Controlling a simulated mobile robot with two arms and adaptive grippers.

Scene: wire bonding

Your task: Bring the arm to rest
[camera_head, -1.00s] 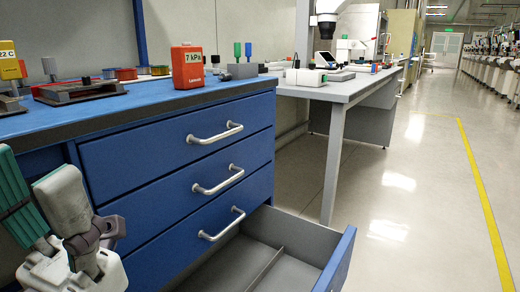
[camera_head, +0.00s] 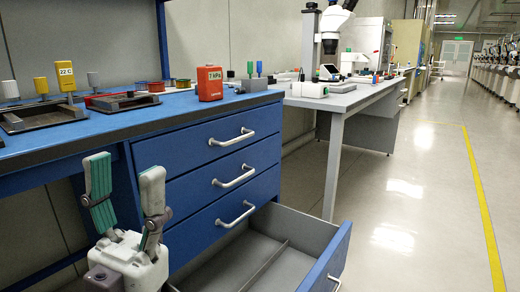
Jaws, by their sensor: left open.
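My left gripper (camera_head: 124,200) shows at the lower left of the head view. Its two fingers with green pads point up and stand apart, with nothing between them. It is in front of the blue drawer cabinet (camera_head: 205,150), below the edge of the bench top and left of the drawer handles. My right gripper does not show.
The bottom drawer (camera_head: 325,262) is pulled open and looks empty, right of my gripper. The blue bench top (camera_head: 130,125) holds a red 7 kPa box (camera_head: 210,84), a yellow 22 C tag (camera_head: 66,76) and dark fixtures. A grey table (camera_head: 345,98) stands behind. Floor at right is clear.

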